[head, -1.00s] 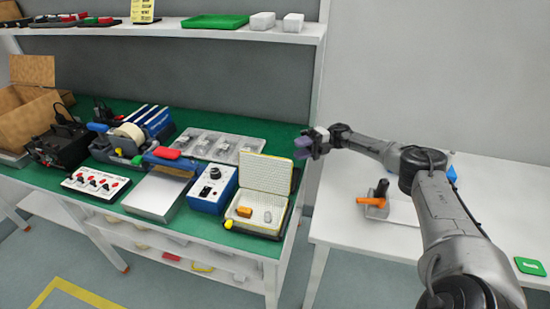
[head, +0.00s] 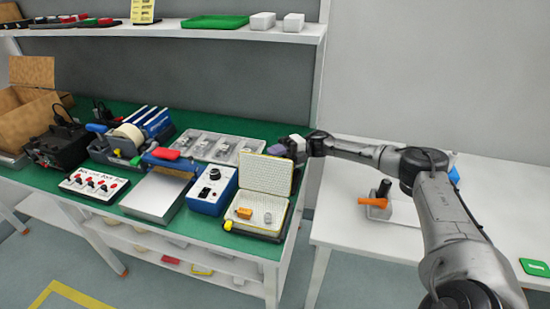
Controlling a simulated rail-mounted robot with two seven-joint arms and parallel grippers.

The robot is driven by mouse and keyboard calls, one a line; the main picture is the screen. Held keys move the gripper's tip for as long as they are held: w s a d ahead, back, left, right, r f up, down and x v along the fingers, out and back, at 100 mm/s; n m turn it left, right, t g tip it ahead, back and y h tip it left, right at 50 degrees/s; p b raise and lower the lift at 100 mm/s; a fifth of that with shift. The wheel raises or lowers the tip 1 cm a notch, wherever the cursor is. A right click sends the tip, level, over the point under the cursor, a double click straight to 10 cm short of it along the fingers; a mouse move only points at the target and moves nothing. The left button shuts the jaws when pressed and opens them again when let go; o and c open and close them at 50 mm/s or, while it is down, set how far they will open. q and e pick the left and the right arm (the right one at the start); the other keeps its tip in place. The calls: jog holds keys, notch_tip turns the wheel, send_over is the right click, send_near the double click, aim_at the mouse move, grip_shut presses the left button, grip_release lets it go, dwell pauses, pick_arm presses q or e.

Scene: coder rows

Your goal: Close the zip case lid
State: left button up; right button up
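The zip case (head: 257,228) lies open at the right end of the green-topped bench. Its light, dotted lid (head: 265,174) stands up at the back, tilted slightly backward. An orange item (head: 244,213) and a small grey item sit inside the case. My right gripper (head: 281,147) is just behind and above the lid's top right corner. I cannot tell whether it touches the lid. Its fingers are small and partly hidden, so their opening is unclear. My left gripper is out of view.
A blue box with a knob (head: 212,188) stands directly left of the case. A clear compartment tray (head: 215,146) lies behind it. A white side table (head: 480,215) with an orange-handled tool (head: 374,202) is on the right. A shelf (head: 190,31) spans above the bench.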

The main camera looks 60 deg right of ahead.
jog(key=shift+c, duration=0.2)
grip_shut()
dwell(0.3)
